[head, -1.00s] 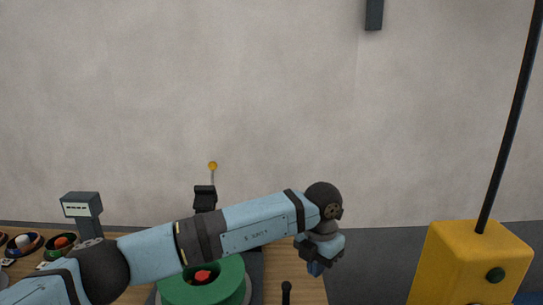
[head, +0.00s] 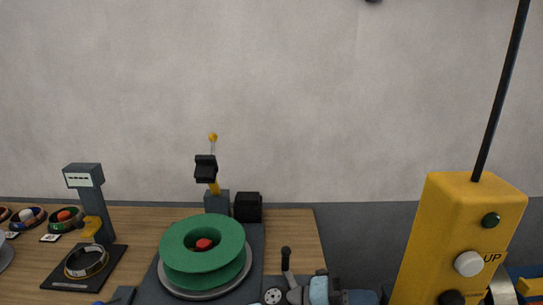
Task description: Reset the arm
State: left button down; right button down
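My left arm no longer crosses the view. A light blue and dark piece (head: 322,292) at the bottom edge looks like part of one of my arms, but I cannot tell which. No gripper fingers show in the head view. A green spool (head: 203,250) with a red centre knob sits on a round grey plate on the bench.
A black-knobbed lever (head: 287,265) stands right of the spool. A yellow control box (head: 450,235) with buttons and a black pole fills the right.

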pick_arm(q)
jog(key=w+a+f+n+t+y+b, duration=0.1)
jog(key=a+f+n+t+y, duration=0.3)
jog(key=a+f+n+t, duration=0.65)
jog(key=w+a+f+n+t+y+b, duration=0.15)
jog(key=a+f+n+t+y, duration=0.3)
jog(key=a+n+t, duration=0.7)
jog(key=s+a+f+n+g+y+b, duration=0.1)
jog(key=s+a+f+n+g+y, duration=0.3)
jog(key=s+a+f+n, duration=0.45)
jog(key=s+a+f+n+g+y+b, duration=0.2)
jog(key=s+a+f+n+g+y, duration=0.3)
jog(key=s+f, duration=0.6)
notch_tip(320, 180, up, 10)
jog(key=w+m+t+p, duration=0.1)
jog(key=w+p, duration=0.1)
jog(key=p, duration=1.1)
jog(key=shift+w+a+r+m+t, duration=0.25)
jog(key=shift+w+a+m+t, duration=0.1)
jog(key=shift+a, duration=0.1)
